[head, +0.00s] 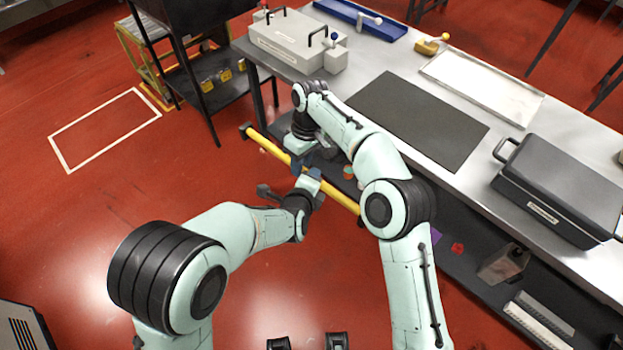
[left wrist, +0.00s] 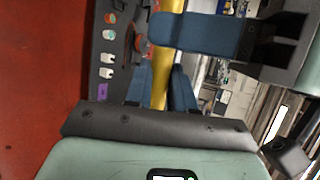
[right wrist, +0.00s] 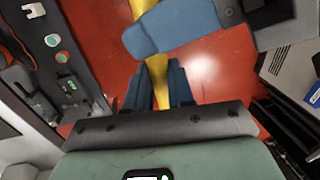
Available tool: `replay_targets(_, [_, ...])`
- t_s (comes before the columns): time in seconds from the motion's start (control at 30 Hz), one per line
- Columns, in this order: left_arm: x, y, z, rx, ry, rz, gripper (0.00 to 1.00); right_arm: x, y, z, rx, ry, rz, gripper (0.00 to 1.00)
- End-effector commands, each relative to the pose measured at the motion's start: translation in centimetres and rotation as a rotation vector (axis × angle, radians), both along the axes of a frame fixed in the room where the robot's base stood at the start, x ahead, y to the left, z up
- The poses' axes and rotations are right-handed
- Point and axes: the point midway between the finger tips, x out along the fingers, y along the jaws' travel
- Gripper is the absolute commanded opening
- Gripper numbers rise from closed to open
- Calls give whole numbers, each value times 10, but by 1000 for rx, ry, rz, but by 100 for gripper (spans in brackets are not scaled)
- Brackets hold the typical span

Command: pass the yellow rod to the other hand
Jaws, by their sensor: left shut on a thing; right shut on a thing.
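The yellow rod (head: 272,149) with dark ends is held in the air in front of the workbench, slanting from upper left to lower right. My right gripper (head: 302,158) is shut on the rod near its middle. My left gripper (head: 309,179) is shut on the rod just beside it, a little nearer to me. In the left wrist view the rod (left wrist: 160,85) runs between my left fingers, with the other gripper's blue finger close by. In the right wrist view the rod (right wrist: 157,75) runs between my right fingers, and a blue finger of the left gripper crosses it.
The workbench (head: 345,84) carries a dark mat (head: 420,118), a black case (head: 558,185), a grey case (head: 290,38) and a pale tray (head: 482,88). A lower shelf (head: 470,270) holds small items. Red floor is open at the left, with a white outlined rectangle (head: 104,130).

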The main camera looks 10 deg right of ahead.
Motion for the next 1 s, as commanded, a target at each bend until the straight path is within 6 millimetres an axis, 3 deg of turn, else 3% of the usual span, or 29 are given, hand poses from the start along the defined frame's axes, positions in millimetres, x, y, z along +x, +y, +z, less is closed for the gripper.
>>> replay_targets(0.03, [0, 0, 0, 3, 0, -1, 0, 0, 0, 2, 1, -1, 0, 32])
replay_targets(0.1, [0, 0, 0, 3, 0, -1, 0, 0, 0, 2, 1, -1, 0, 52])
replay_targets(0.47, [0, 0, 0, 1, -1, -1, 0, 1, 0, 5, 0, -1, 0, 52])
replay_targets(0.8, [0, 0, 0, 1, -1, -1, 0, 8, -6, 53, 2, -5, -1, 52])
replay_targets(1.0, [0, 0, 0, 1, -1, -1, 0, 10, -9, 67, 1, -3, -1, 52])
